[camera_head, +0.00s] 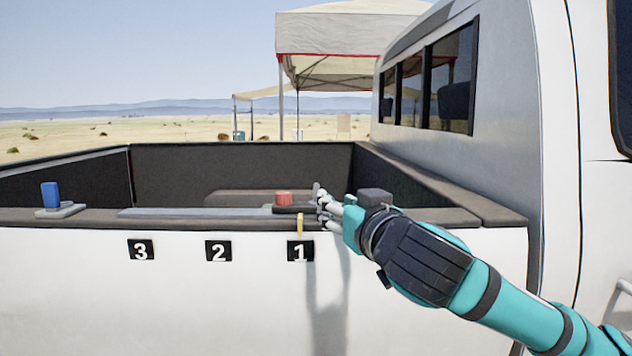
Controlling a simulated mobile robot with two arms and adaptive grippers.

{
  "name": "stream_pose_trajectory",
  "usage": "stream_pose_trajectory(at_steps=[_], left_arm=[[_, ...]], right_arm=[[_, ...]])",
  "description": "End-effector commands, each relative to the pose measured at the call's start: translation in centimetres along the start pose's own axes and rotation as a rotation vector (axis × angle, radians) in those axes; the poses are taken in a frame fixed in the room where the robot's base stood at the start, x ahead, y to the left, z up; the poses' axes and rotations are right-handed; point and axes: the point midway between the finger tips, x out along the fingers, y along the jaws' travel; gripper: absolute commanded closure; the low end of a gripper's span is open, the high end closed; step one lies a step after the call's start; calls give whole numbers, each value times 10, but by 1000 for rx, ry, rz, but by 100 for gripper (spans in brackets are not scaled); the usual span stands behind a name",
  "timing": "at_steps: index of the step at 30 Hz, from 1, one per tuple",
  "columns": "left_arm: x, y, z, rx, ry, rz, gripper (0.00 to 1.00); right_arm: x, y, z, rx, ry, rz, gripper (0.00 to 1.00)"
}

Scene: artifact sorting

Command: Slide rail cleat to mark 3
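The rail cleat (284,201), a dark base with a red knob on top, sits at the right end of a grey rail (190,213) on the truck bed's near wall. A yellow pointer (300,224) hangs below it, above the label for mark 1 (300,251). Mark 2 (218,251) and mark 3 (141,249) are further left on the white side panel. My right gripper (322,207) is just right of the cleat, its fingers at about the cleat's height. Contact and finger opening are unclear. My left gripper is not in view.
A blue block (50,195) stands on a grey plate (61,211) left of the rail. A dark block (375,197) is on the wall top behind my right wrist. The rail left of the cleat is clear. The white cab (545,130) rises at right.

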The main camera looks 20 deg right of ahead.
Motion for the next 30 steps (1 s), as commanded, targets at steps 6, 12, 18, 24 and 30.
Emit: stream_pose_trajectory(at_steps=[6, 12, 18, 24, 30], left_arm=[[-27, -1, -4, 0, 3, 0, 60], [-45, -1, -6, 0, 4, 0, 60], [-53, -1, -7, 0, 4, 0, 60], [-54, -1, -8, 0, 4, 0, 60], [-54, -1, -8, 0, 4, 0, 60]], right_arm=[[50, 0, -5, 1, -4, 1, 66], [88, 0, -4, -1, -3, 1, 66], [110, 0, -2, 0, 0, 0, 66], [115, -1, 0, -2, 0, 0, 66], [115, 0, 0, -1, 0, 0, 70]])
